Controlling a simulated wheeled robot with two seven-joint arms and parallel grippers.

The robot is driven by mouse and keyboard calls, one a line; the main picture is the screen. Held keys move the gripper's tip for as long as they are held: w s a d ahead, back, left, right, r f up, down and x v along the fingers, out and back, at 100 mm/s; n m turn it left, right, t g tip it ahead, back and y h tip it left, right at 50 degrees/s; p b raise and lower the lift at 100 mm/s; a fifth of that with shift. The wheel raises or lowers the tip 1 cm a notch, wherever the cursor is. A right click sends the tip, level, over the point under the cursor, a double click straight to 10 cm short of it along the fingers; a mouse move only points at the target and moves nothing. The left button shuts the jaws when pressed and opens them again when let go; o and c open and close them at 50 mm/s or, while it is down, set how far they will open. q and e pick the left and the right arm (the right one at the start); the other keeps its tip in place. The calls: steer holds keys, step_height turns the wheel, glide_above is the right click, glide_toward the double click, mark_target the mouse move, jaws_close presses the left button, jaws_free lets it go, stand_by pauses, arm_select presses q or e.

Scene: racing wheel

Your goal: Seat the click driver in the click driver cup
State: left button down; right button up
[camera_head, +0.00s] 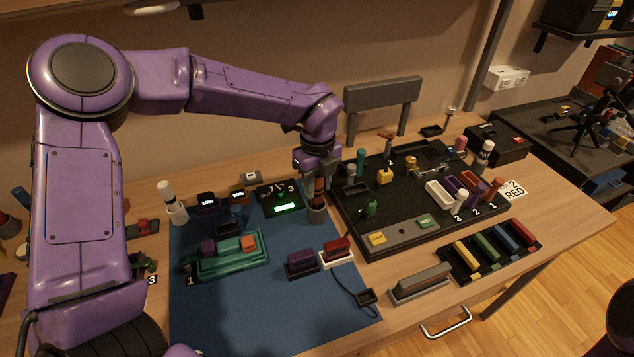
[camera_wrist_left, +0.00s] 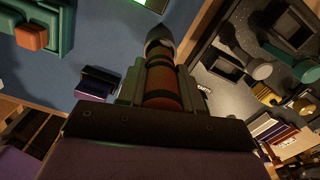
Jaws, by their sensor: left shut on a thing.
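My left gripper (camera_head: 318,178) points down at the right edge of the blue mat and is shut on the click driver (camera_head: 319,190), an orange-red and dark cylinder held upright. A grey cup-like cylinder (camera_head: 317,214) is directly beneath it, in line with the driver. I cannot tell whether the driver's lower end is inside it or just above it. In the left wrist view the orange driver body (camera_wrist_left: 161,86) is between the fingers, its far end running toward a dark grey rounded piece (camera_wrist_left: 160,42). My right gripper is not in view.
A black tray (camera_head: 345,222) of tools and parts lies close on the right. A lit green display box (camera_head: 283,200) stands close on the left. A green fixture (camera_head: 232,262) and red and purple blocks are on the blue mat (camera_head: 270,315). The mat's front is clear.

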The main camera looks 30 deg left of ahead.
arm_select(q)
steer(key=shift+f+b, duration=1.05)
steer(key=shift+f, duration=0.25)
steer(key=c, duration=0.7)
jaws_free()
steer(key=shift+o, duration=0.2)
step_height(320, 180, up, 11)
steer(key=shift+d+f+b, duration=0.15)
steer(key=shift+f+b, duration=0.05)
steer(key=shift+b, duration=0.25)
steer(key=shift+s, duration=0.1)
